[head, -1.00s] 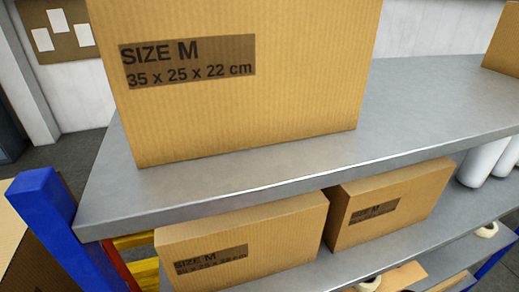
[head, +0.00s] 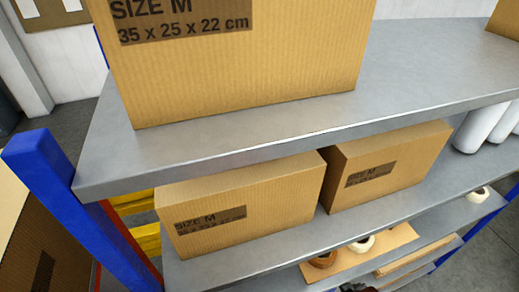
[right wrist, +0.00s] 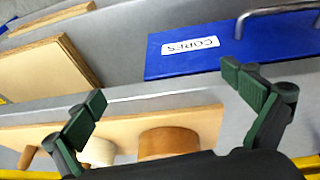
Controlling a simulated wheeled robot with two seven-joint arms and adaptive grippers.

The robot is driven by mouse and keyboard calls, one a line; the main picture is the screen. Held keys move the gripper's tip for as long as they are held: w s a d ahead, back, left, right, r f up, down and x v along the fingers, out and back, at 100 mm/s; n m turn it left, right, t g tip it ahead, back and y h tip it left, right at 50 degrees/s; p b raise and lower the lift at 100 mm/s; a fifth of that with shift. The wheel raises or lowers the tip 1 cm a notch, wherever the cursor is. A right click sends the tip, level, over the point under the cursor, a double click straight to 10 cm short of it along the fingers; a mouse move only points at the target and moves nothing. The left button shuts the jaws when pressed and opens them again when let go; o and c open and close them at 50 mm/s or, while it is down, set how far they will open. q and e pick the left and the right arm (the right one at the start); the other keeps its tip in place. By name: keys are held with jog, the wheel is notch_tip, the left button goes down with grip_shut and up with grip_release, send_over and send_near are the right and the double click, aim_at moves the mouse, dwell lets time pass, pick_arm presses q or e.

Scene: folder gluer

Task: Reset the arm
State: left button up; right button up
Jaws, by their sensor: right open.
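My right gripper (right wrist: 165,105) shows in the right wrist view. Its two dark green fingers stand wide apart with nothing between them. Behind the fingers are a grey shelf, a blue case (right wrist: 240,48) with a label that reads upside down, and brown and cream rolls (right wrist: 168,142) on a board. I cannot tell how far the fingers are from these things. Neither of my arms shows in the head view, and my left gripper is not seen.
In the head view a grey shelf (head: 240,133) bears a large size M carton (head: 235,80). Below it stand two size M cartons (head: 240,205) (head: 390,165). White rolls (head: 482,122) stand at right, tape rolls (head: 362,243) lower down. A blue post (head: 60,185) is at left.

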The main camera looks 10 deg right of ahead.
jog(key=s+a+f+g+b, duration=0.15)
jog(key=f+b, duration=0.25)
jog(key=f, duration=1.6)
jog(key=s+a+f+g+b, duration=0.1)
jog(key=s+f+b, duration=0.25)
jog(key=f, duration=1.65)
jog(key=s+f+b, duration=0.5)
jog(key=s+f, duration=1.3)
jog(key=f, duration=0.2)
jog(key=shift+d+f+g, duration=0.15)
jog(key=shift+f+g, duration=0.1)
jog(key=shift+g, duration=0.1)
